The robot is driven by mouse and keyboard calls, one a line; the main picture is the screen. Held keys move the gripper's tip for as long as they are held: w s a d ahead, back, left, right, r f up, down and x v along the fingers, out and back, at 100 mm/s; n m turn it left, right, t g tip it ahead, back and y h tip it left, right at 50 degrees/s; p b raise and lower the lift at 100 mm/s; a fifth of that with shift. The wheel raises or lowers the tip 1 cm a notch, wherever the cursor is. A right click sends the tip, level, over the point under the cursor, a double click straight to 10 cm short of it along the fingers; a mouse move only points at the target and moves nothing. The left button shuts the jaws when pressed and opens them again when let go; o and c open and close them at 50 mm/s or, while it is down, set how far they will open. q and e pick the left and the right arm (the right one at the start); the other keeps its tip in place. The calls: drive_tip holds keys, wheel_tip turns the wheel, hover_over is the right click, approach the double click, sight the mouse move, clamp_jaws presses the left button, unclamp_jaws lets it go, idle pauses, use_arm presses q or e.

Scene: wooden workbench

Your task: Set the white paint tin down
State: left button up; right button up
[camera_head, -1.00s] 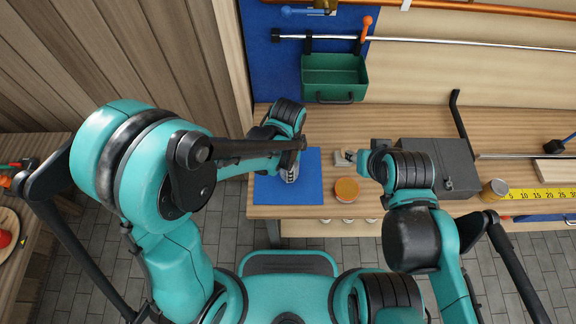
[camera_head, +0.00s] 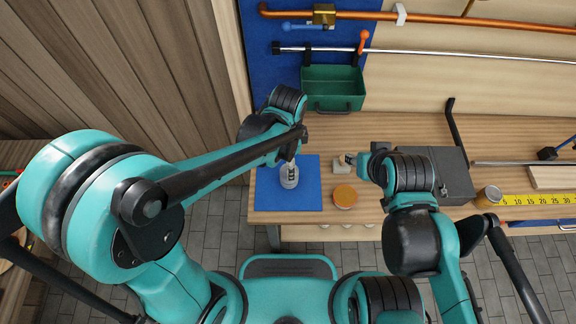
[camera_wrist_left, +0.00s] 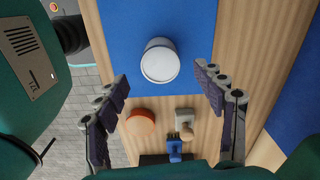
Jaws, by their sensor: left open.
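The white paint tin (camera_head: 289,180) stands upright on the blue mat (camera_head: 308,197). In the left wrist view the tin (camera_wrist_left: 160,62) shows its pale round top, with the mat (camera_wrist_left: 120,40) around it. My left gripper (camera_head: 289,166) is at the tin in the head view. In the left wrist view my left gripper (camera_wrist_left: 162,84) is open, its fingers spread to either side and apart from the tin. My right gripper (camera_head: 352,159) is beside a small pale block (camera_head: 342,166); its fingers are too small to read.
An orange-lidded tin (camera_head: 344,197) stands right of the mat, and also shows in the left wrist view (camera_wrist_left: 140,123). A dark grey box (camera_head: 452,175) is further right. A green bin (camera_head: 333,88) is at the back. Bare wood lies between mat and bin.

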use_arm(q)
wheel_tip(320, 180, up, 4)
drive_tip(key=shift+r+p, duration=0.1)
drive_tip(key=shift+p, duration=0.35)
drive_tip(key=s+a+r+n+t, duration=0.2)
drive_tip(key=a+r+n+t, duration=0.1)
drive_tip(key=a+n, duration=0.5)
drive_tip(key=s+a+r+n+t, duration=0.3)
drive_tip(key=a+r+n+t, duration=0.1)
drive_tip(key=a+n, duration=0.4)
drive_tip(key=shift+a+r, duration=0.55)
drive_tip(key=shift+a, duration=0.3)
drive_tip(key=shift+s+f+b, duration=0.1)
drive_tip(key=shift+f+b, duration=0.65)
